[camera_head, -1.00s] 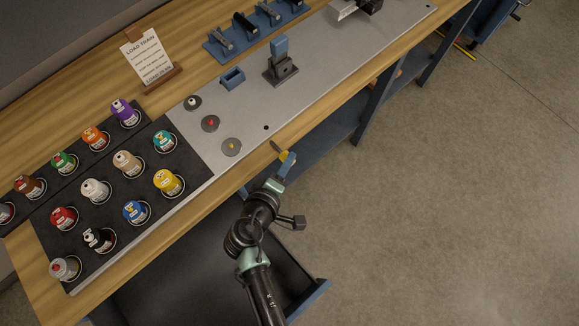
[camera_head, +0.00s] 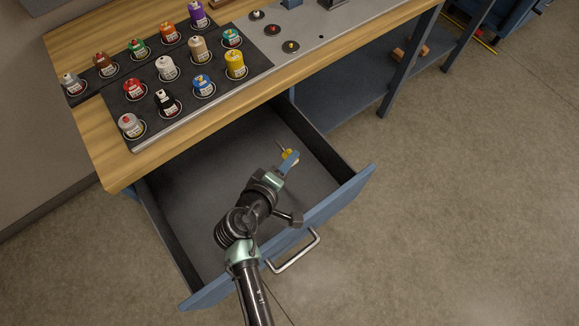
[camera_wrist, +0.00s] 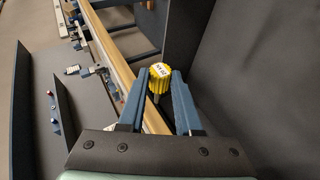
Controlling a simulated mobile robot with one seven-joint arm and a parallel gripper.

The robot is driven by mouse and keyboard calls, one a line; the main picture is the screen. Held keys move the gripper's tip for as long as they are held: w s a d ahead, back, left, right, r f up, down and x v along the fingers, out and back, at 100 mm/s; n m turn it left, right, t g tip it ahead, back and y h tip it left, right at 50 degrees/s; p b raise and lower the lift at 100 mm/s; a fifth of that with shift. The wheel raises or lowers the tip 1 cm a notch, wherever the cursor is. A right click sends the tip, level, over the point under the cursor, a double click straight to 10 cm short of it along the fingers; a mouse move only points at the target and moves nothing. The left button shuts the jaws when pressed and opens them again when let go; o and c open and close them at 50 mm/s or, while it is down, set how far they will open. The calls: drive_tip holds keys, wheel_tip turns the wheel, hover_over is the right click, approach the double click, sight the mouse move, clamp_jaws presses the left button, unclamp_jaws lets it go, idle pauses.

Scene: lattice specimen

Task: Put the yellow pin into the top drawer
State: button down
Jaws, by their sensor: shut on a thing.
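The yellow pin (camera_head: 289,155) is held at the tip of my gripper (camera_head: 287,158), with a thin shank showing past the fingers. In the wrist view its yellow ribbed head (camera_wrist: 160,80) with a printed label sits between the two blue fingertips of my gripper (camera_wrist: 160,88). The top drawer (camera_head: 330,200) is pulled open below the bench, and its dark floor looks empty. In the head view my gripper and the pin are over the right part of the drawer opening. Their exact height above the drawer floor is hard to tell.
The wooden bench top (camera_head: 75,70) edges the drawer at the back. Several coloured capped bottles stand in a black rack (camera_head: 215,98) on it. Small grey discs lie on the metal plate (camera_head: 318,45). The drawer's handle (camera_head: 293,252) faces the open floor.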

wheel_tip(320, 180, down, 8)
drive_tip(key=b, duration=0.7)
drive_tip(key=shift+s+a, duration=0.2)
drive_tip(key=shift+s, duration=0.1)
drive_tip(key=shift+f, duration=0.1)
drive_tip(key=c, duration=0.5)
unclamp_jaws()
